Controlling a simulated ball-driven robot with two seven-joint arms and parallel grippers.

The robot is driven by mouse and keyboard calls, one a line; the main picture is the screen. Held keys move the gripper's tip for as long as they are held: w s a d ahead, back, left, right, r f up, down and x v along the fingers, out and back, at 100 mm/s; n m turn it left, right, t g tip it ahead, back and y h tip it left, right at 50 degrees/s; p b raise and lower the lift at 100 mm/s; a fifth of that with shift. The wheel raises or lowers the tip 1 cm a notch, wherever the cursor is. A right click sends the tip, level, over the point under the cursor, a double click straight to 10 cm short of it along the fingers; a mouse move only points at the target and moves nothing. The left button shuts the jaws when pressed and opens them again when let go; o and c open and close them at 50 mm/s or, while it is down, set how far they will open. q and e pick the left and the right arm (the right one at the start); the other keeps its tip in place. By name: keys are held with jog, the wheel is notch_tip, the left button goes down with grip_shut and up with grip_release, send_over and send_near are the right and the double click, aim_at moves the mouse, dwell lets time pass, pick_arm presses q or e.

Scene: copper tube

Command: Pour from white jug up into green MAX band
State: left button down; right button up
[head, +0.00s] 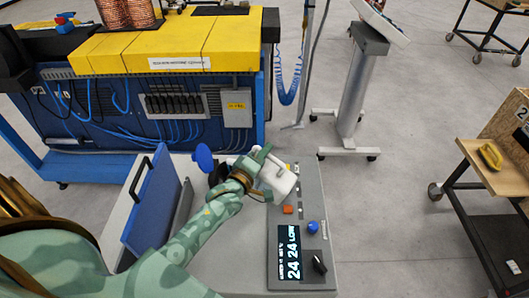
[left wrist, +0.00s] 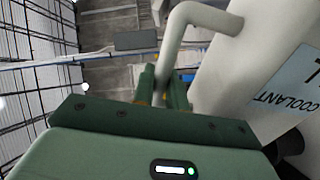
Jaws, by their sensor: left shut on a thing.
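The white jug (head: 277,180) is above the grey machine top, beside the raised round blue cap (head: 204,157). It looks tilted in the head view. The left wrist view shows the jug's body (left wrist: 262,62) close up, with a "COOLANT" label. My left gripper (head: 258,163) is shut on the jug's handle, and its green fingers (left wrist: 162,90) meet at the handle (left wrist: 192,16). The dark filler area by the cap is mostly hidden behind my wrist. No green MAX band can be made out. A display (head: 289,252) shows "24 24" and "LOW". My right gripper is out of view.
The control panel (head: 312,190) carries an orange button (head: 288,209), a blue knob (head: 313,227) and a black knob (head: 319,264). A blue door with a handle (head: 146,205) stands left of my arm. A yellow-topped machine (head: 150,50) stands behind.

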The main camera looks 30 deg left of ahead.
aim_at(255, 145)
pick_arm(q)
jog(key=shift+a+r+n+p, duration=0.65)
jog(key=shift+r+p, duration=0.2)
jog(key=shift+p, duration=0.55)
dwell(2.8)
jog(key=shift+a+r+n+p, duration=0.7)
jog(key=shift+a+p, duration=0.2)
jog(key=shift+p, duration=0.35)
dwell(2.4)
